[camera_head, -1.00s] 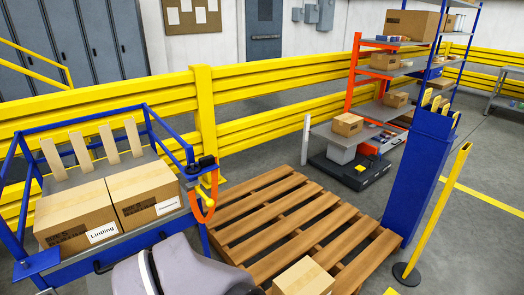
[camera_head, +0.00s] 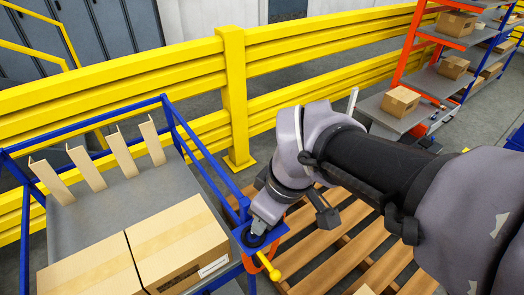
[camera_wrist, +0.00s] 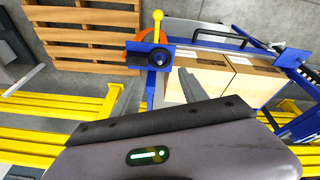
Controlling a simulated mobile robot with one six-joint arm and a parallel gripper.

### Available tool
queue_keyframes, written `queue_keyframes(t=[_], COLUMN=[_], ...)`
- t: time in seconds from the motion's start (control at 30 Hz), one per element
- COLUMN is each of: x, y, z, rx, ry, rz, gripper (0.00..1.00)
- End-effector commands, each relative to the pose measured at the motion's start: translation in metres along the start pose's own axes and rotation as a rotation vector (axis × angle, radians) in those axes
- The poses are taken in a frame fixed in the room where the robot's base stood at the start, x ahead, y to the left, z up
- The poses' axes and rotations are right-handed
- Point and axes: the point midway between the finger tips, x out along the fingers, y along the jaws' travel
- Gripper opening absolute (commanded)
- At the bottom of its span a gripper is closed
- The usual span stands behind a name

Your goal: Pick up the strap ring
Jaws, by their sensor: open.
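A black ring-shaped thing (camera_wrist: 159,58), which looks like the strap ring, sits on a small blue bracket (camera_wrist: 129,61) at the cart's corner. An orange loop (camera_wrist: 133,49) curves beside the bracket, and a yellow knobbed handle (camera_wrist: 157,27) sticks out from it. My gripper (camera_head: 258,232) is just over the bracket in the head view and partly hides the black thing there. In the wrist view its two grey fingers (camera_wrist: 160,90) are apart, with the black thing ahead between them and nothing held. Whether a finger touches it, I cannot tell.
Two cartons (camera_head: 178,243) lie on the blue-framed cart beside the bracket. Wooden slats (camera_head: 120,150) stand at its back. A yellow guard rail (camera_head: 235,95) runs behind. A wooden pallet (camera_head: 330,265) is right of the cart. Shelves with cartons (camera_head: 401,101) stand farther right.

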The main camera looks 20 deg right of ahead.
Motion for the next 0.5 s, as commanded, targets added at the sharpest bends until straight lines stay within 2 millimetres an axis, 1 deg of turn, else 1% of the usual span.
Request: queue_keyframes(t=[0.03, 0.17, 0.2, 0.3, 0.4, 0.47, 0.5], x=[-0.015, -0.021, -0.022, -0.019, -0.013, -0.006, 0.002], y=[0.008, 0.029, 0.035, 0.047, 0.054, 0.056, 0.055], z=[-0.011, -0.029, -0.034, -0.042, -0.046, -0.045, -0.043], rx=[-0.127, -0.538, -0.662, -0.951, -1.153, -1.211, -1.228], ry=[-0.034, -0.114, -0.132, -0.167, -0.182, -0.184, -0.185], rz=[-0.017, -0.079, -0.105, -0.175, -0.231, -0.249, -0.254], gripper=[0.51, 0.51, 0.51, 0.51, 0.51, 0.51, 0.51])
